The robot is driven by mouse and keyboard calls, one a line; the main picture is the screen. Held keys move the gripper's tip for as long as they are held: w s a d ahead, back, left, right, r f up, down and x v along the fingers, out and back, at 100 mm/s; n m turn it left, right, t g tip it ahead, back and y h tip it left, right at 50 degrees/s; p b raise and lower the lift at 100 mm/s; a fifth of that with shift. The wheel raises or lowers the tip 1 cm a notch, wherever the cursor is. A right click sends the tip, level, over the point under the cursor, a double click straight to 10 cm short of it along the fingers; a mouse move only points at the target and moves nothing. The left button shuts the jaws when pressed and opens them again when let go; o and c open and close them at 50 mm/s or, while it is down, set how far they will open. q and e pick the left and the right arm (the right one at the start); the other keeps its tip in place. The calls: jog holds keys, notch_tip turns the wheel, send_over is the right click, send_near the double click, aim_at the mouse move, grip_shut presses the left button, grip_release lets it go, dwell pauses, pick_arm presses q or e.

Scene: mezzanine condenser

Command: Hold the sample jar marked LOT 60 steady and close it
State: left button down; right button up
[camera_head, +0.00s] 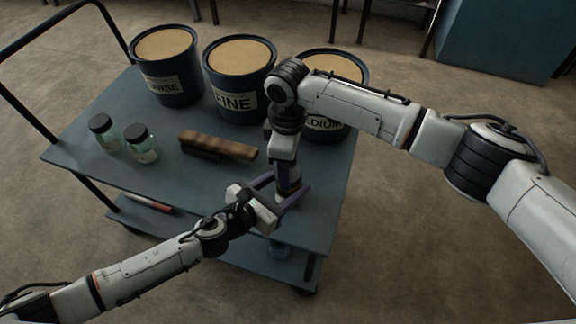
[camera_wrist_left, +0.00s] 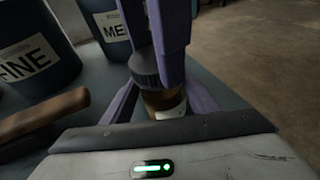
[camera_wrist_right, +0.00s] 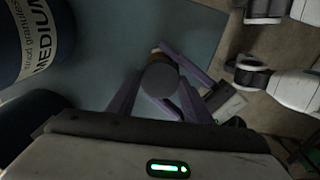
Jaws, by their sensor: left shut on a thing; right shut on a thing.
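A small amber jar (camera_wrist_left: 168,104) with a pale label stands upright near the cart's front right corner; I cannot read its lot mark. My left gripper (camera_head: 280,191) is shut around its body from the side. A dark ribbed lid (camera_wrist_left: 146,66) is at the jar's mouth and looks slightly tilted in the left wrist view. My right gripper (camera_head: 287,176) comes down from above and is shut on the lid, which shows as a grey disc in the right wrist view (camera_wrist_right: 160,80). I cannot tell whether the lid is fully seated. My grippers hide most of the jar in the head view.
Two clear jars with dark lids (camera_head: 102,124) (camera_head: 143,150) stand at the left of the cart top (camera_head: 85,155). A brown wooden brush-like block (camera_head: 218,145) lies mid-cart. Three dark tubs, COARSE (camera_head: 168,85), FINE (camera_head: 240,88) and MEDIUM (camera_head: 345,72), line the back, behind my right arm.

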jog(key=m, duration=0.5)
jog(key=shift+s, duration=0.1)
jog(key=m, duration=0.5)
jog(key=o, duration=1.3)
jog(key=shift+c, duration=0.2)
notch_tip(320, 180, up, 12)
pick_arm(q)
jog(key=c, duration=0.6)
grip_release()
jog(key=shift+c, duration=0.2)
